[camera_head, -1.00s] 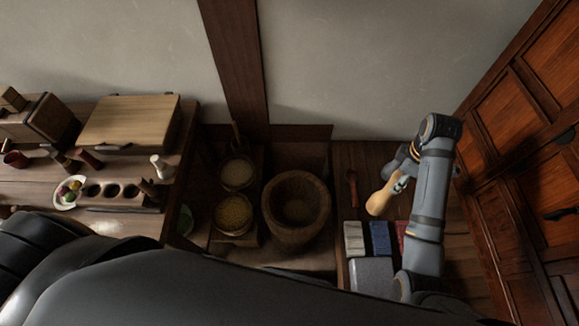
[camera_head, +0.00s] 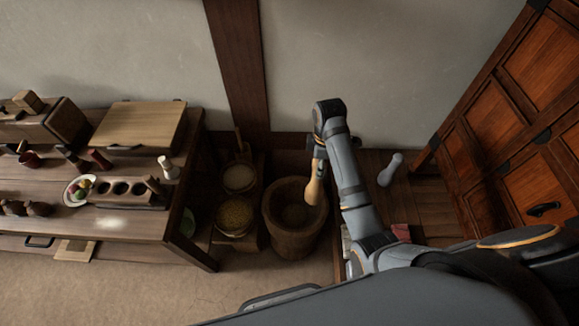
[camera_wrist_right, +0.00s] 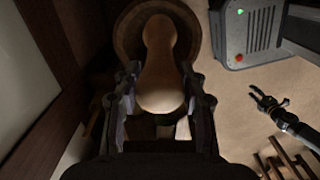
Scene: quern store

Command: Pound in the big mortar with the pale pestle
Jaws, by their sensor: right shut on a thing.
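The big wooden mortar (camera_head: 280,228) stands on the floor near the middle of the head view, and its bowl is open at the top. My right gripper (camera_head: 319,155) is shut on the pale pestle (camera_head: 315,187), which hangs down, slightly tilted, by the mortar's right rim. In the right wrist view the pestle (camera_wrist_right: 160,60) sits between the fingers of the right gripper (camera_wrist_right: 160,103), with the round mortar (camera_wrist_right: 193,22) behind its far end. My left gripper (camera_wrist_right: 268,101) shows open and empty at the right of that view, away from the mortar.
Two grain-filled tubs (camera_head: 234,217) stand left of the mortar. The long wooden bench (camera_head: 130,225) with a rack and plate is farther left. A grey pestle-shaped thing (camera_head: 391,169) lies on the boards at right, before the wooden cabinet (camera_head: 500,140).

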